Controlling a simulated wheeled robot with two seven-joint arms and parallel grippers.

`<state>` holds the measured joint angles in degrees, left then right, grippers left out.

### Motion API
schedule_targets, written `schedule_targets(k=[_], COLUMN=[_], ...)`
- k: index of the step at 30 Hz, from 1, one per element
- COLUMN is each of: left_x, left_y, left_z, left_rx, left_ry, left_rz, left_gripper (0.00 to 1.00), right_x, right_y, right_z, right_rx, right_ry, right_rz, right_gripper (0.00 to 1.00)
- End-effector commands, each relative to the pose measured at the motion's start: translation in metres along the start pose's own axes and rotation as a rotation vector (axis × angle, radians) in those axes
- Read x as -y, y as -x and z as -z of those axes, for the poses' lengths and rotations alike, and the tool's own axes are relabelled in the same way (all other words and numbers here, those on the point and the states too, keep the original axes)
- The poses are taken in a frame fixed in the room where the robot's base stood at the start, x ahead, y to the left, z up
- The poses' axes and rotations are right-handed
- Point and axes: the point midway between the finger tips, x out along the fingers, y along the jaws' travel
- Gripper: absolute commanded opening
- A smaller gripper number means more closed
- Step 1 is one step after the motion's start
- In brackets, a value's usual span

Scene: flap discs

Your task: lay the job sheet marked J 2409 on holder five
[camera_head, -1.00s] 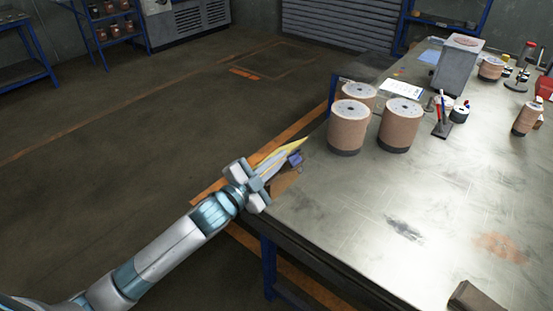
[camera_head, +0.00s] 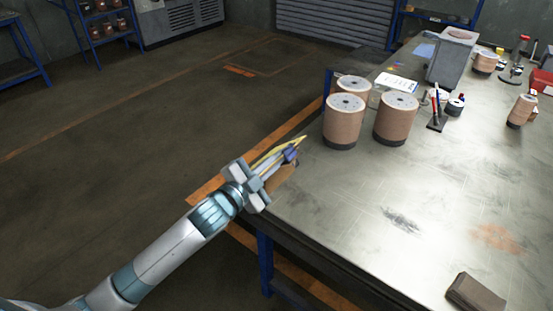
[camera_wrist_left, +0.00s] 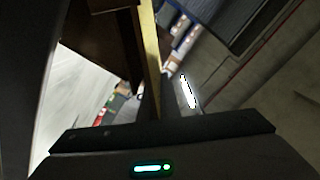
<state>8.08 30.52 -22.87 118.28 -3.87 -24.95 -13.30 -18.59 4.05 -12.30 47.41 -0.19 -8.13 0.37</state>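My left gripper (camera_head: 272,172) is at the near left corner of the workbench. It appears shut on a thin yellow sheet (camera_head: 290,146), seen nearly edge-on. In the left wrist view the yellow sheet (camera_wrist_left: 150,55) stands as a narrow strip at the dark fingers (camera_wrist_left: 165,98). No marking on it can be read. Three brown cylinders with pale tops and dark bases stand beyond the gripper: front left (camera_head: 343,122), right (camera_head: 396,119) and behind (camera_head: 353,86). I cannot tell which thing is holder five. My right gripper is out of view.
The workbench (camera_head: 350,205) is largely clear in front. A brown block (camera_head: 473,292) lies at the near edge. A white printed sheet (camera_head: 396,83), a grey box (camera_head: 452,57), a pen stand (camera_head: 436,112) and a smaller brown cylinder (camera_head: 521,110) are farther back. A brown object (camera_head: 283,177) is behind the gripper.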

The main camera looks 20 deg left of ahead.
Motion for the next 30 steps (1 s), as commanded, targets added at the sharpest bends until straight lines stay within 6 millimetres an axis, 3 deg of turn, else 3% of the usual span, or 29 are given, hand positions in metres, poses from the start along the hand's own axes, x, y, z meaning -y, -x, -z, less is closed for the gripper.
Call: schedule_targets(k=[16, 19, 20, 30], left_x=[-0.006, -0.006, -0.007, -0.012], left_y=[0.000, 0.000, 0.000, 0.001], left_z=[0.000, 0.000, 0.000, -0.002], left_rx=[-0.001, -0.001, 0.000, 0.003], left_ry=[0.001, 0.001, 0.001, 0.004], left_rz=[0.000, 0.000, -0.001, -0.010], left_gripper=[0.00, 0.22, 0.25, 0.25], right_x=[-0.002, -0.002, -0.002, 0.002], right_y=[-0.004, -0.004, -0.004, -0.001], right_z=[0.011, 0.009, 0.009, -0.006], right_rx=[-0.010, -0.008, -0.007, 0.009], right_ry=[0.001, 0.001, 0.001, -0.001], right_rz=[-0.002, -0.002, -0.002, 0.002], right_gripper=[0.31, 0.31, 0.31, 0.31])
